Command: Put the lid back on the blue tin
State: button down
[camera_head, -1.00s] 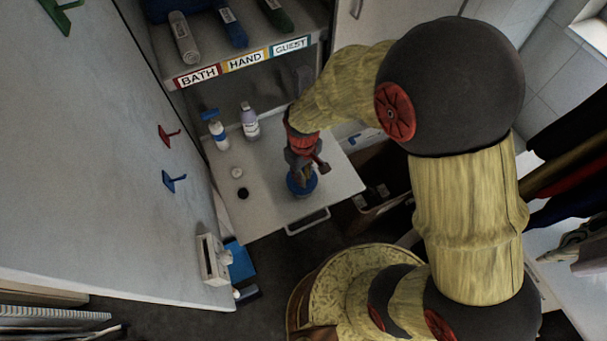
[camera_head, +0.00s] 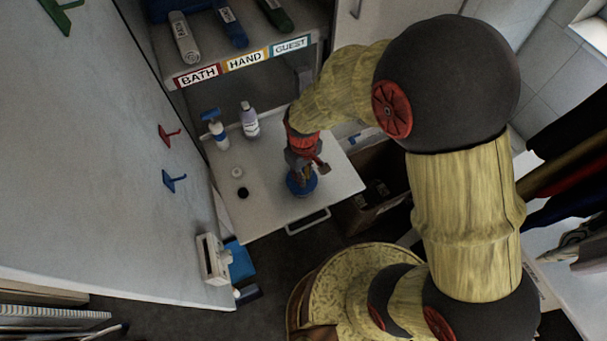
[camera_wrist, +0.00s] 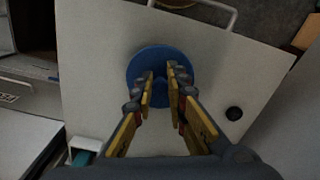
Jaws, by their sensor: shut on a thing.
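A round blue thing (camera_head: 301,187), which looks like the blue lid, is at my gripper's tips over the front part of a white pull-out surface (camera_head: 262,205). In the wrist view the blue lid (camera_wrist: 144,63) shows as a disc from above, with both fingers over it. My gripper (camera_wrist: 160,82) points down and is shut on a small blue part at its middle, which looks like a knob. My gripper (camera_head: 301,174) also shows in the head view. Whether the tin is under the lid, and whether they touch, is hidden.
A white bottle with a blue pump (camera_head: 217,131) and a pale bottle (camera_head: 249,121) stand at the back left. A white disc (camera_head: 237,171) and a black disc (camera_head: 242,192) lie left of my gripper. The shelf (camera_head: 240,75) is behind; a metal handle (camera_head: 308,222) is in front.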

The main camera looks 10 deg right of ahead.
jog(key=c, duration=1.7)
grip_release()
jog(key=shift+o, duration=0.2)
jog(key=o, duration=0.4)
jog(key=shift+c, duration=0.2)
jog(key=shift+o, duration=0.4)
jog(key=shift+r+p, duration=2.65)
jog(key=shift+r, duration=0.85)
